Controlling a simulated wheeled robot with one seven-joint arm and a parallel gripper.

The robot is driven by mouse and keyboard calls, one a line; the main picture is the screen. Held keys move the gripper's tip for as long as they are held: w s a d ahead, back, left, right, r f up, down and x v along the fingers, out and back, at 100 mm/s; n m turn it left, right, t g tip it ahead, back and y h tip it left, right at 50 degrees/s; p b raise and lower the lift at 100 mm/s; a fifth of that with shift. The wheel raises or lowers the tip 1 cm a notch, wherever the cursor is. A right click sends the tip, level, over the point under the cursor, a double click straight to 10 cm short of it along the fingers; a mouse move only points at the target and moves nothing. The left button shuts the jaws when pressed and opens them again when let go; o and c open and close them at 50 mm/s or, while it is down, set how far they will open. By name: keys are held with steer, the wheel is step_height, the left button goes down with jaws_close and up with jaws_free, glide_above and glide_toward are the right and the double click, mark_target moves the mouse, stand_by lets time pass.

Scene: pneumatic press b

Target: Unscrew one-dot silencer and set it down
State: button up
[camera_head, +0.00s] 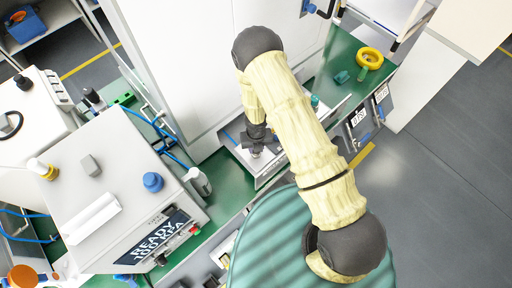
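My cream-sleeved arm reaches across the middle of the head view. My dark gripper (256,150) points down over a light metal plate or tray (267,177) on the green bench (225,165). The fingertips are small and partly hidden by the wrist, so I cannot tell whether they are open or hold anything. I cannot make out the one-dot silencer or its dots. A small teal part (315,101) shows just right of my arm.
A white cabinet (190,60) stands behind my gripper. At left is a white box with a "READY 100 KPA" display (158,236) and a blue knob (152,181). A white bottle (198,181) stands beside it. A yellow ring (369,57) lies upper right. Floor (440,190) is clear at right.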

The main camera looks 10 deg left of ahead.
steer(key=shift+n+b, duration=0.5)
steer(key=shift+n, duration=1.3)
steer(key=o, duration=0.6)
steer(key=shift+c, duration=0.2)
steer(key=shift+r+m+p, duration=0.15)
steer(key=shift+m+p, duration=0.25)
steer(key=shift+m, duration=1.4)
steer(key=shift+m+p, duration=0.4)
steer(key=shift+m, duration=0.5)
